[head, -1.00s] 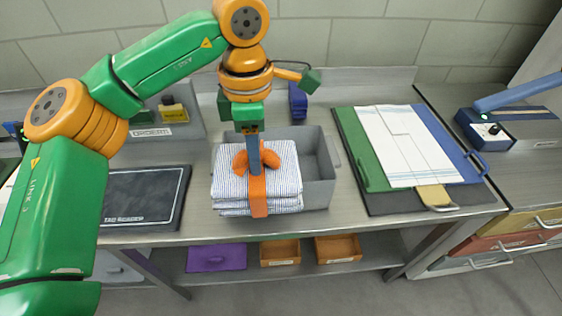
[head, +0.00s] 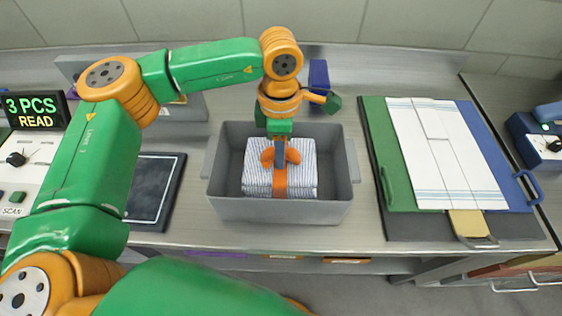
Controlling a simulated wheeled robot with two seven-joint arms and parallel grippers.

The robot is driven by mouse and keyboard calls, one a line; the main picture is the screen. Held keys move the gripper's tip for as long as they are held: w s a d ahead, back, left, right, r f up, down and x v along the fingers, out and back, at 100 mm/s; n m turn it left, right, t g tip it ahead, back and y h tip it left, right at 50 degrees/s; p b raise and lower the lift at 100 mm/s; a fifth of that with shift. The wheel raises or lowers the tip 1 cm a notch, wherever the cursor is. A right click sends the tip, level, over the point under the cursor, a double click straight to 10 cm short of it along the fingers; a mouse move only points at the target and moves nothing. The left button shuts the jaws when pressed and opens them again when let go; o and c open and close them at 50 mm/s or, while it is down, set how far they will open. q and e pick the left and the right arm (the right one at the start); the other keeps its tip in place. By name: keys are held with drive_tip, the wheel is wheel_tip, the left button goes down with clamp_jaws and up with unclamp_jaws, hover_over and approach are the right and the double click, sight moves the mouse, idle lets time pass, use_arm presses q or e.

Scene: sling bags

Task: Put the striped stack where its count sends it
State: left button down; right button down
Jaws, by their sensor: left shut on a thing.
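The striped stack (head: 305,178), folded blue-and-white cloth in layers, is inside the walls of the grey bin (head: 235,207). My left gripper (head: 280,182) comes down from above and is shut on the stack, with an orange finger across its near side. Whether the stack touches the bin floor is hidden by the front wall. The reader display (head: 33,109) at the far left shows "3 PCS READ". My right gripper is not in view.
A dark pad (head: 153,190) lies left of the bin. To the right, a white cloth (head: 438,155) lies over green and blue boards on a dark mat. A blue block (head: 318,75) stands behind the bin. Bare bench shows between bin and mat.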

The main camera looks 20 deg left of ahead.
use_arm(q)
wheel_tip(320, 180, down, 3)
drive_tip(key=shift+w+f+p, duration=0.1)
drive_tip(key=shift+f+p, duration=0.05)
drive_tip(key=shift+p, duration=0.3)
drive_tip(key=shift+f, duration=0.45)
drive_tip(key=c, duration=0.5)
unclamp_jaws()
